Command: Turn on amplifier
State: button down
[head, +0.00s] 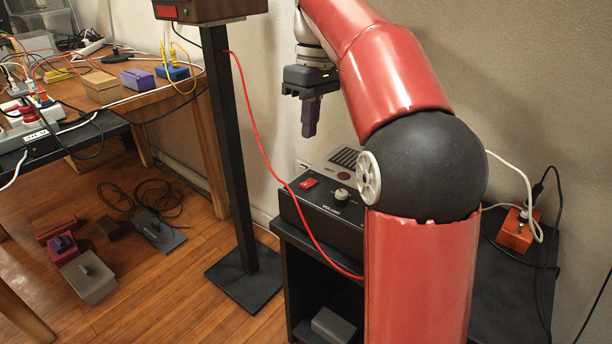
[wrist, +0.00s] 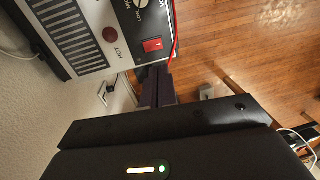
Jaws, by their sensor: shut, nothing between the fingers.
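The amplifier (head: 320,213) is a dark box with a slanted top on a black stand, partly hidden behind my red arm. Its red rocker switch (head: 308,183) sits at the left of the panel, left of the volume knob (head: 341,195). The amplifier (wrist: 92,60) fills the upper left of the wrist view, with the red switch (wrist: 152,45) near its edge. My gripper (head: 309,133) points down with its fingers together and empty, above the back of the amplifier and apart from it. In the wrist view my gripper (wrist: 157,72) appears just below the switch.
A red cable (head: 262,150) hangs from a box on a black post (head: 232,150) and runs in front of the amplifier. An orange box (head: 515,232) with cables lies on the stand at right. A cluttered wooden table (head: 110,95) stands at left. Several boxes lie on the floor.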

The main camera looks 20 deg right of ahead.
aim_at(305, 185)
jog(key=f+b, duration=0.1)
jog(key=f, duration=0.2)
jog(key=f+b, duration=0.1)
jog(key=f, duration=0.3)
jog(key=a+f, duration=0.1)
jog(key=f, duration=0.2)
jog(key=shift+s+f+b, duration=0.25)
jog(key=shift+s+b, duration=0.15)
jog(key=shift+a+f+b, duration=0.1)
jog(key=shift+f+b, duration=0.2)
jog(key=shift+s+r+h, duration=0.1)
jog(key=shift+r+h, duration=0.05)
jog(key=shift+h, duration=0.15)
